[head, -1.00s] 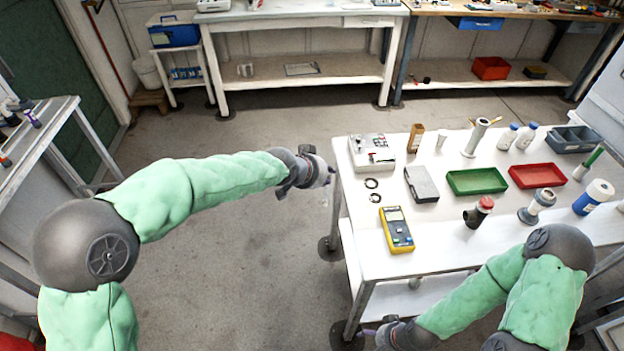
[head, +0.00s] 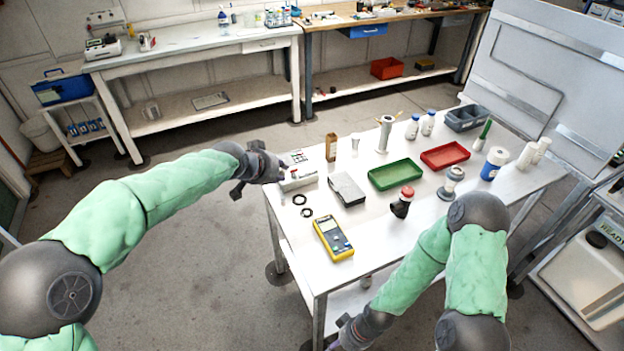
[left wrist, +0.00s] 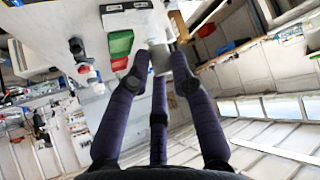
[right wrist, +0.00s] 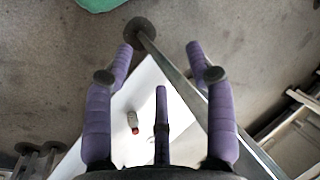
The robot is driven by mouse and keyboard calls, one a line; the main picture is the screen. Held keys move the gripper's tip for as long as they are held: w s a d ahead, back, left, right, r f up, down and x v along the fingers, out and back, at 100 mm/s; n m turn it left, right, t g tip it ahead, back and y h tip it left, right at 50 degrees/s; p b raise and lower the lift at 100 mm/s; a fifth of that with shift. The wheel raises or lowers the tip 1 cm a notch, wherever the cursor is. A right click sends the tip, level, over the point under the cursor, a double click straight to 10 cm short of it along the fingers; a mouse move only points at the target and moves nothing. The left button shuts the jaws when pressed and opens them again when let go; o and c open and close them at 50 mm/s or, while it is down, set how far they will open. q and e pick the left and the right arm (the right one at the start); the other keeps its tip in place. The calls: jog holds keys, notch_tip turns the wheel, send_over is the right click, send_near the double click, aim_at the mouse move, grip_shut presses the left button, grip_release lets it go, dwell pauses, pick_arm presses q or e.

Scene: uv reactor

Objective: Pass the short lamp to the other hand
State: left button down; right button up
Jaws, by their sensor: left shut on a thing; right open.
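My left gripper (head: 280,168) is at the table's left end, beside the white box with buttons (head: 298,178). In the left wrist view its fingers (left wrist: 160,62) are closed on a small pale grey piece (left wrist: 160,58), which I take to be the short lamp. Only a bit of it shows between the fingertips, and the head view hides it. My right gripper (head: 345,335) is low at the table's front edge, apart from the left one. In the right wrist view its fingers (right wrist: 160,60) are spread and empty.
The white table (head: 300,235) holds a yellow meter (head: 333,238), a grey case (head: 347,189), green tray (head: 395,174), red tray (head: 445,156) and a red-topped fitting (head: 403,202). A red-capped bottle (right wrist: 132,122) shows below my right gripper. Floor left of the table is clear.

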jog(key=w+r+n+g, duration=0.3)
jog(key=r+n+g, duration=0.2)
jog(key=r+n, duration=1.1)
jog(key=m+t+y, duration=0.3)
jog(key=t+y, duration=0.6)
send_near(281, 187)
jog(key=x, duration=0.7)
jog(key=w+x, duration=0.1)
jog(key=x, duration=0.2)
jog(key=shift+f, duration=0.45)
jog(key=shift+a, duration=0.1)
grip_shut()
pick_arm(q)
jog(key=c, duration=1)
grip_release()
